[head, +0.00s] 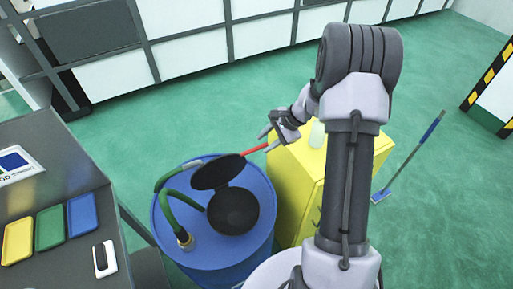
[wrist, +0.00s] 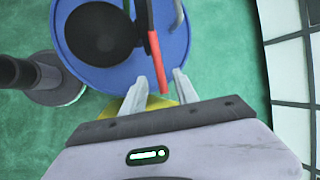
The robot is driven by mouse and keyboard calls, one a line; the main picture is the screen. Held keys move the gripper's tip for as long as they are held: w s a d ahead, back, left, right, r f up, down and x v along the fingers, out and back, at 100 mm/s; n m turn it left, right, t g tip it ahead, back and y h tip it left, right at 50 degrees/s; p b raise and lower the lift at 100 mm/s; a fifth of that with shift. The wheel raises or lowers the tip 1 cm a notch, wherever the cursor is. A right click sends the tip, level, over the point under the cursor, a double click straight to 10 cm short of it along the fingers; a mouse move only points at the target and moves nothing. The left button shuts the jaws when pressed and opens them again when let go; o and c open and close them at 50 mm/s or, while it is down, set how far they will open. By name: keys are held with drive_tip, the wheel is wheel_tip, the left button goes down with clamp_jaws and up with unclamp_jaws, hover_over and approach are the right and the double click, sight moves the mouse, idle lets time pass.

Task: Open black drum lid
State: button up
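The blue drum (head: 262,235) stands upright on the floor, and its top also shows in the wrist view (wrist: 80,68). A round black funnel-like opening (head: 236,212) sits on top. The black lid (head: 212,173) is raised at a steep angle above it; in the wrist view it appears nearly edge-on. A red handle (head: 257,149) reaches from the lid toward my gripper (head: 275,136). In the wrist view, my gripper (wrist: 161,80) has its fingers apart, with the end of the red handle (wrist: 155,65) between them. Clear gaps show; I cannot judge contact in depth.
A yellow cabinet (head: 296,185) with a pale bottle (head: 317,134) on top stands right of the drum. Green hoses (head: 172,215) run on the drum's left. A dark table (head: 80,165) with coloured trays is at left. A broom (head: 408,160) stands at right.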

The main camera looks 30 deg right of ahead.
drive_tip(key=v, duration=0.8)
drive_tip(key=shift+s+d+r+p, duration=0.15)
drive_tip(key=shift+r+p, duration=0.2)
drive_tip(key=s+a+r+n+h+b, duration=0.1)
drive_tip(key=s+a+r+n+b, duration=0.2)
drive_tip(key=a+b, duration=0.65)
drive_tip(key=s+a+f+n+h+b, duration=0.1)
drive_tip(key=s+a+f+n+b, duration=0.1)
drive_tip(key=s+a+n+b, duration=0.2)
drive_tip(key=s+a+f+n+t+b, duration=0.1)
drive_tip(key=s+a+f+n+b, duration=0.2)
drive_tip(key=s+a, duration=0.7)
drive_tip(key=s+n+b, duration=0.2)
drive_tip(key=s+b, duration=0.2)
drive_tip(key=s, duration=0.1)
drive_tip(key=shift+s+t+h, duration=0.3)
drive_tip(key=shift+s+h, duration=0.05)
drive_tip(key=shift+h, duration=0.05)
